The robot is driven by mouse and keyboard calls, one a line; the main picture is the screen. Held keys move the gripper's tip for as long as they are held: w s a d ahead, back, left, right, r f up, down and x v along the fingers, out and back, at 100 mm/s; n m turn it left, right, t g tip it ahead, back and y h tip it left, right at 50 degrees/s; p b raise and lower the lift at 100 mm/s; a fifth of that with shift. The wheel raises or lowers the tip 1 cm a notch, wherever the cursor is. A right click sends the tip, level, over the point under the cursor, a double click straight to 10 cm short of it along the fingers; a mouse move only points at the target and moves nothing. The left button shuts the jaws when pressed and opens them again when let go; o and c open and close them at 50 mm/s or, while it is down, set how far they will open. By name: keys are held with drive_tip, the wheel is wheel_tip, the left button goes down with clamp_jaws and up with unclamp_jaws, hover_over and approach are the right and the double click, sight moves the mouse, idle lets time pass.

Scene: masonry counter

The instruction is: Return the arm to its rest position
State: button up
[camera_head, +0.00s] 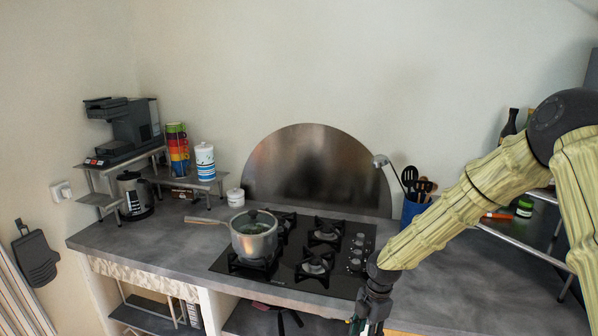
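My arm comes in from the right side of the head view, with a yellow-green ribbed cover and a dark joint at the upper right. It slopes down to the left over the counter (465,285). My gripper (362,326) is at the bottom edge, in front of the hob's right front corner. Its fingertips are cut off or too small to read, so whether it is open or shut does not show. I cannot see anything held in it.
A lidded pot (254,238) with a long handle stands on the left of the black gas hob (300,282). A blue utensil holder (413,208) stands behind my forearm. A metal rack (520,243) with bottles is at right. A coffee machine (130,125) and cups are at left.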

drive_tip(key=s+a+f+m+y+b, duration=0.1)
drive_tip(key=s+a+f+m+b, duration=0.15)
drive_tip(key=s+f+m, duration=1.15)
drive_tip(key=s+d+f+m, duration=0.2)
drive_tip(key=s+f+m, duration=0.1)
drive_tip(key=s, duration=0.6)
drive_tip(key=s+d+f+m+h+b, duration=0.1)
drive_tip(key=s+d+f+m, duration=0.2)
drive_tip(key=s+f, duration=0.2)
drive_tip(key=s+d+f+m+h+b, duration=0.1)
drive_tip(key=s+d+f+m, duration=0.1)
drive_tip(key=s, duration=1)
drive_tip(key=shift+s+d+f+m+t, duration=0.2)
drive_tip(key=shift+s+f+m+t, duration=0.15)
drive_tip(key=shift+f+m, duration=0.65)
drive_tip(key=shift+r, duration=0.1)
drive_tip(key=shift+c, duration=0.2)
clamp_jaws()
